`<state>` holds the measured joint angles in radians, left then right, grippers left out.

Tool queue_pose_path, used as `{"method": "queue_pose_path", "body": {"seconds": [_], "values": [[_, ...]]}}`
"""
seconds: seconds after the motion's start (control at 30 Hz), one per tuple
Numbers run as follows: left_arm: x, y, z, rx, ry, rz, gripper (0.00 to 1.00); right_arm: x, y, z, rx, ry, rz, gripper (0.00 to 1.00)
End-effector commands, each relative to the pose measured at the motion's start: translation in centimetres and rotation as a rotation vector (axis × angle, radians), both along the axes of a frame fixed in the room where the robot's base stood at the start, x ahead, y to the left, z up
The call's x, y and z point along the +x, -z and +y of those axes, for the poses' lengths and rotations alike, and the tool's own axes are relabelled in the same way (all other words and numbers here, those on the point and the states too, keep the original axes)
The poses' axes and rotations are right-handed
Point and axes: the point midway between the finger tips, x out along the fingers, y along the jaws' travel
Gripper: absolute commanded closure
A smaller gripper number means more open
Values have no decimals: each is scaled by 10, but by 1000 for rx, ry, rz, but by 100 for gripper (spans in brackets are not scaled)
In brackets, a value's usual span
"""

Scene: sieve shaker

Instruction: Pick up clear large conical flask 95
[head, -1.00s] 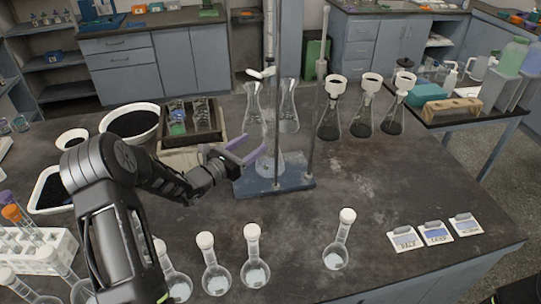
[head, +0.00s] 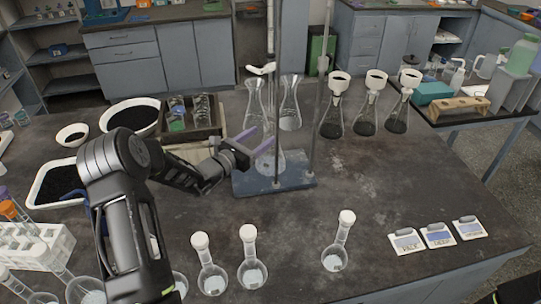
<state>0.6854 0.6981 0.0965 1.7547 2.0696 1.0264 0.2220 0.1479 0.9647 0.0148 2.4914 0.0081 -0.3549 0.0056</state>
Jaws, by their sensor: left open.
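My left gripper (head: 256,146) is open, with purple finger pads, and reaches in from the left toward the burette stand. A clear conical flask (head: 269,162) stands on the blue stand base (head: 300,182), right by the fingers. I cannot tell whether the flask is between them or behind them. Two more clear conical flasks stand upright behind the stand, one at left (head: 254,104) and one at right (head: 290,112). The label number 95 is not readable on any flask. My right gripper is not in view.
Several flasks with dark contents and white funnels (head: 371,95) stand right of the stand. Round-bottomed flasks with white stoppers (head: 251,262) line the front. A tray of glassware (head: 218,122) and dark-filled bowls (head: 133,112) are at left. The table's right middle is clear.

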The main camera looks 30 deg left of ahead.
Motion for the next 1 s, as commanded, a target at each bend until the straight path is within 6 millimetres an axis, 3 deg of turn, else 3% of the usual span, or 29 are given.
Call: {"method": "queue_pose_path", "body": {"seconds": [0.17, 0.5, 1.0], "values": [[6, -1, -2, 0, 1, -1, 40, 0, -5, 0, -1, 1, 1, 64], [47, 2, -17, 1, 1, 0, 40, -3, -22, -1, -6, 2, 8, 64], [49, 3, -17, 0, 0, 0, 40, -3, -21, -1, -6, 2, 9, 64]]}}
